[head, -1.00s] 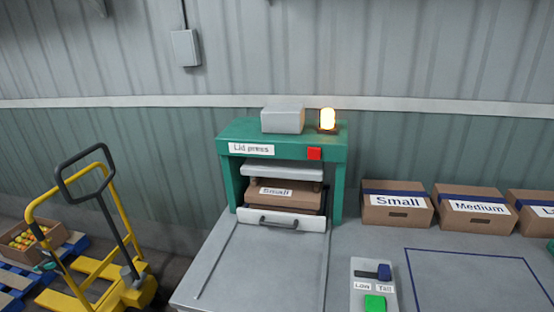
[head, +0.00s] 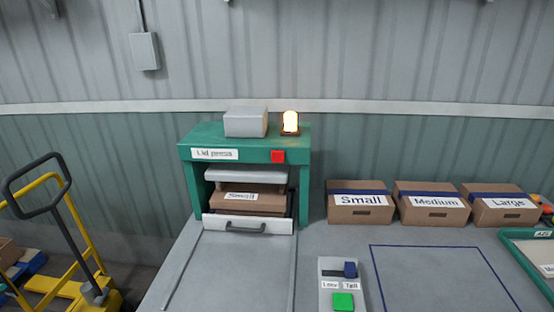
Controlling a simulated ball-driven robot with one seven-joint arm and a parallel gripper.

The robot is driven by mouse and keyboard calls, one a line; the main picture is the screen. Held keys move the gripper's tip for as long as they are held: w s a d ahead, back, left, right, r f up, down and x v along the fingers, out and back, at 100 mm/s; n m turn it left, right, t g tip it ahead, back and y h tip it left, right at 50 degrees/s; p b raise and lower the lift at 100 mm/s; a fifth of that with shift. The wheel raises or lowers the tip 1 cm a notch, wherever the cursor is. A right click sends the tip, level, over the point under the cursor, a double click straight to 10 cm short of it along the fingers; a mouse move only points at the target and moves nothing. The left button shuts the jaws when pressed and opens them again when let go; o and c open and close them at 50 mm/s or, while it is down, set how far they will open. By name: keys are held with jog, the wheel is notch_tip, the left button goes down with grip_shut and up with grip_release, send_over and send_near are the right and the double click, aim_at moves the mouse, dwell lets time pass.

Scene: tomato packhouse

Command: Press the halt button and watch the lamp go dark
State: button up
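The lamp (head: 290,121) on top of the press glows bright yellow-white. A carton marked "Small" (head: 246,202) sits inside the press, under its pale plate (head: 246,175) and behind a white front drawer with a handle (head: 245,224). My gripper is not in view.
A control box with a blue slider (head: 350,269) and a green button (head: 343,301) lies on the grey table. Cartons marked Small (head: 359,214), Medium (head: 432,216) and Large (head: 498,217) stand along the back. A yellow pallet truck (head: 80,240) stands at left. The blue-outlined area (head: 440,275) is bare.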

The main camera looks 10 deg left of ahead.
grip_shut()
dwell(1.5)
